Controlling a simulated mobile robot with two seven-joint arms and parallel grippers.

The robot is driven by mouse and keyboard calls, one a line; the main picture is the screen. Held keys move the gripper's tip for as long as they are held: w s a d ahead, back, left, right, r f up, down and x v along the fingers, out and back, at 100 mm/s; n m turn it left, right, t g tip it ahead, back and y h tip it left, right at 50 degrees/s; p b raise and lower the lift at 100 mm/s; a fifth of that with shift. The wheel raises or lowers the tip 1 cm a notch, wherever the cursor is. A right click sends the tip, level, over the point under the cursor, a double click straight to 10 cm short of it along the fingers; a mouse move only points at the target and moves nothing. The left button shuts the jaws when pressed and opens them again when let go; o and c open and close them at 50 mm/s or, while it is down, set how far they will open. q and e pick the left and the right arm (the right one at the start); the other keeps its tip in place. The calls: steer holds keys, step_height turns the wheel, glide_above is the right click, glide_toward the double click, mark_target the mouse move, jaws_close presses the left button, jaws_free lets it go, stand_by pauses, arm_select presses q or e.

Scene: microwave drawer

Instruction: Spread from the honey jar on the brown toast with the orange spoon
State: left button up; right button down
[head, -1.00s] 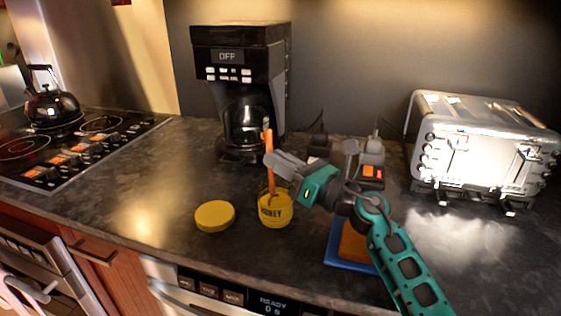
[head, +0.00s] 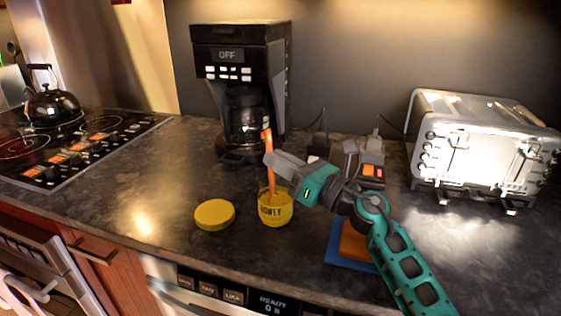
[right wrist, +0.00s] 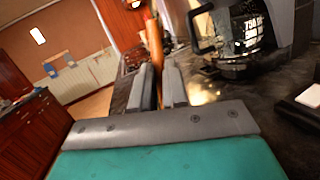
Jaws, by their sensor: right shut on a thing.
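The yellow honey jar (head: 275,212) stands open on the dark counter. The orange spoon (head: 269,150) stands nearly upright with its lower end in the jar. My right gripper (head: 272,162) is shut on the spoon's handle just above the jar; in the right wrist view the spoon (right wrist: 154,45) shows between the two grey fingers (right wrist: 158,85). The brown toast (head: 353,241) lies on a blue plate or board (head: 338,257) right of the jar, partly hidden behind my right arm. My left gripper is not in view.
The yellow lid (head: 214,214) lies left of the jar. A coffee maker (head: 240,60) stands behind, and a silver toaster (head: 480,145) is at the right. A stove with a black kettle (head: 52,106) is at the left. Counter left of the lid is clear.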

steer(key=shift+f, duration=0.25)
step_height(320, 180, up, 7)
steer(key=p, duration=0.4)
steer(key=shift+r+p, duration=0.15)
steer(key=shift+p, duration=0.25)
stand_by(0.4)
step_height(320, 180, up, 6)
stand_by(0.6)
stand_by(0.3)
steer(key=shift+d, duration=0.1)
